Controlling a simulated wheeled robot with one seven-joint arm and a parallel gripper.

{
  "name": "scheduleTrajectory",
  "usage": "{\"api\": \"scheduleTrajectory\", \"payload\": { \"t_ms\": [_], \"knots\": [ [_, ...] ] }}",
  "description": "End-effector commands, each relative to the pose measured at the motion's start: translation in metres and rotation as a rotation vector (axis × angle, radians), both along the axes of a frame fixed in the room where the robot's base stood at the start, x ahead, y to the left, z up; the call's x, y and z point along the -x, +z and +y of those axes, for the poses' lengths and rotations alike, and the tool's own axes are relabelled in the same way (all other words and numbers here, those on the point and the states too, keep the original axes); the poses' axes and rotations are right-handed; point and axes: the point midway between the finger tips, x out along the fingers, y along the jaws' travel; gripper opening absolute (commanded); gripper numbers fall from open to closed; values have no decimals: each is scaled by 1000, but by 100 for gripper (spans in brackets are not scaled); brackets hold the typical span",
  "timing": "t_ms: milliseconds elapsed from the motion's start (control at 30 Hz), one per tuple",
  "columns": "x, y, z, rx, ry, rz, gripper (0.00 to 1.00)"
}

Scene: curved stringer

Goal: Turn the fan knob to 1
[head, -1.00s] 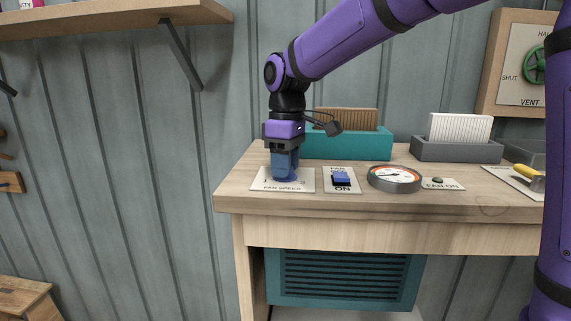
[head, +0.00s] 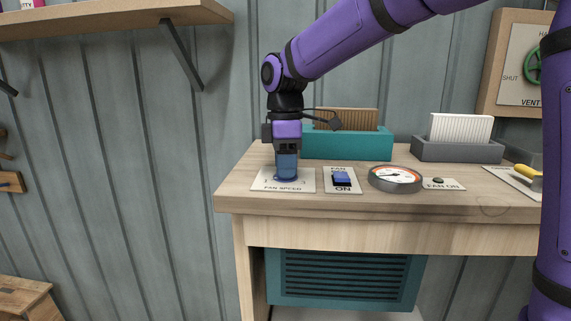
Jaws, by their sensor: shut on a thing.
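The fingers cover most of the knob and some of the plate's marks. I cannot read which number the knob points at.
Behind stand a teal box (head: 345,145) and a grey holder (head: 457,150). A shelf (head: 110,12) hangs at upper left.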

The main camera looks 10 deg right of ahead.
Motion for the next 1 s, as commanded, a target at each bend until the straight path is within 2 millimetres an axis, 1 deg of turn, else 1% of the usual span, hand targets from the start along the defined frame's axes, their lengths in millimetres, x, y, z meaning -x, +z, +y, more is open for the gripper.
{"api": "scheduleTrajectory", "payload": {
  "t_ms": [267, 300, 367, 400, 667, 767, 867, 1000],
  "knots": [
    [0, 1, 0, 0, 1, -3, 15],
    [0, 1, 0, 0, 1, -3, 41],
    [0, 1, 0, 0, 1, -3, 55],
    [0, 1, 0, 0, 1, -2, 64],
    [0, 1, 0, 0, 0, -1, 64],
    [-1, 5, 0, 0, 0, -2, 64],
    [-2, 15, 0, -1, 0, -4, 64],
    [-4, 40, 0, -1, 0, -4, 64]
  ]
}}
